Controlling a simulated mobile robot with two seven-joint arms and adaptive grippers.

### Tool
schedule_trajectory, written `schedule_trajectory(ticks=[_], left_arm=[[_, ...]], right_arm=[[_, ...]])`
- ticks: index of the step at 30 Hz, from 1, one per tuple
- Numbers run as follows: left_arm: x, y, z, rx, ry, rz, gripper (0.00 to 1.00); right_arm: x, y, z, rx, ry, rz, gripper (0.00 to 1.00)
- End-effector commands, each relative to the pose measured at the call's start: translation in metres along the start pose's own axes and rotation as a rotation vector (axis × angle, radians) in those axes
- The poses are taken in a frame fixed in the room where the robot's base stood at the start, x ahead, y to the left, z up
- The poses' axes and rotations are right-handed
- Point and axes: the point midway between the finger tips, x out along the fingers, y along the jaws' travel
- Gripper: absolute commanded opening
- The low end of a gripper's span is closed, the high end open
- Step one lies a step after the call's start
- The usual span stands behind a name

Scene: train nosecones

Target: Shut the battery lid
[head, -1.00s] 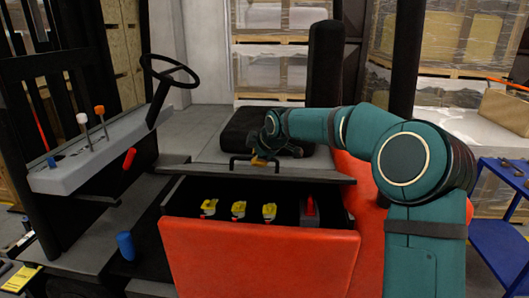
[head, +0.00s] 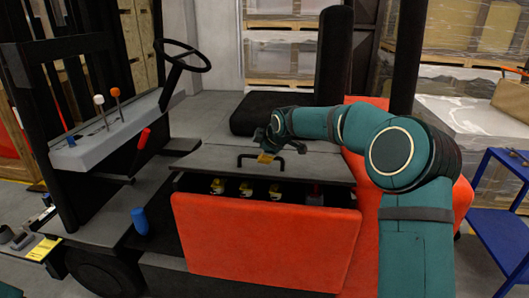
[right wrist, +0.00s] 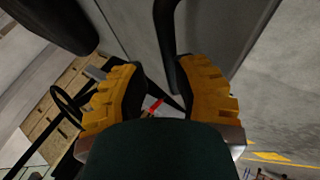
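The battery lid (head: 212,160) is a grey panel with a black handle (head: 244,157), on top of the orange-red battery compartment (head: 265,238) of a forklift. It is partly open: a dark gap shows along its front edge. My right gripper (head: 265,156) is at the handle, above the lid. In the right wrist view its two yellow finger pads (right wrist: 165,72) are spread apart. The black handle (right wrist: 166,45) is near the right-hand pad; contact is unclear. My left gripper is not in view.
Yellow-topped parts (head: 246,189) and a red part (head: 315,194) show in the gap under the lid. The black seat (head: 258,112) is behind the lid. The steering wheel (head: 184,56) and levers (head: 99,102) are to the left. A blue stand (head: 490,230) is at the right.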

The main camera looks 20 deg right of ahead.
Motion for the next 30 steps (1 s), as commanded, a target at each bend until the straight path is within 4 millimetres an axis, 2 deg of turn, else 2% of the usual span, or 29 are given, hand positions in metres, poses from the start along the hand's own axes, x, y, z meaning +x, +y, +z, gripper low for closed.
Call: schedule_trajectory(ticks=[5,12,18,24,30], left_arm=[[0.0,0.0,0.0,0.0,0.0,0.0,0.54],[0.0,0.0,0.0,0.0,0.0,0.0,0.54],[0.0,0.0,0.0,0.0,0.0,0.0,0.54],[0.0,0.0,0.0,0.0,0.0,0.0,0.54],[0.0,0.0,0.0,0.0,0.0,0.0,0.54]], right_arm=[[-0.026,0.002,0.0,0.0,0.001,0.005,0.27],[-0.076,0.001,0.0,0.0,0.0,0.005,0.27],[-0.106,0.001,0.0,0.0,0.001,0.005,0.27],[-0.118,0.001,0.0,-0.001,0.0,0.003,0.27],[-0.118,0.001,0.0,0.0,0.001,0.002,0.27]])
